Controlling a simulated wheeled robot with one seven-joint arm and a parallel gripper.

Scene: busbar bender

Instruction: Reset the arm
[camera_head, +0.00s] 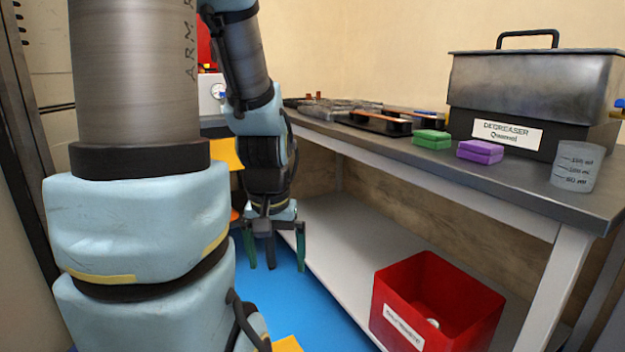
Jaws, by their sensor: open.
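My gripper (273,250) hangs at the end of my arm, left of the workbench and pointing down over the blue floor. Its dark green-tipped fingers are spread apart. Nothing shows between them. My arm's large blue and grey links fill the left side of the view and hide what is behind them.
The workbench (455,172) runs along the right. On it are a degreaser box (530,85), a green block (431,139), a purple block (480,151), a measuring beaker (577,166) and a dark tray (373,123). A red bin (455,285) stands on the lower shelf (335,235).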

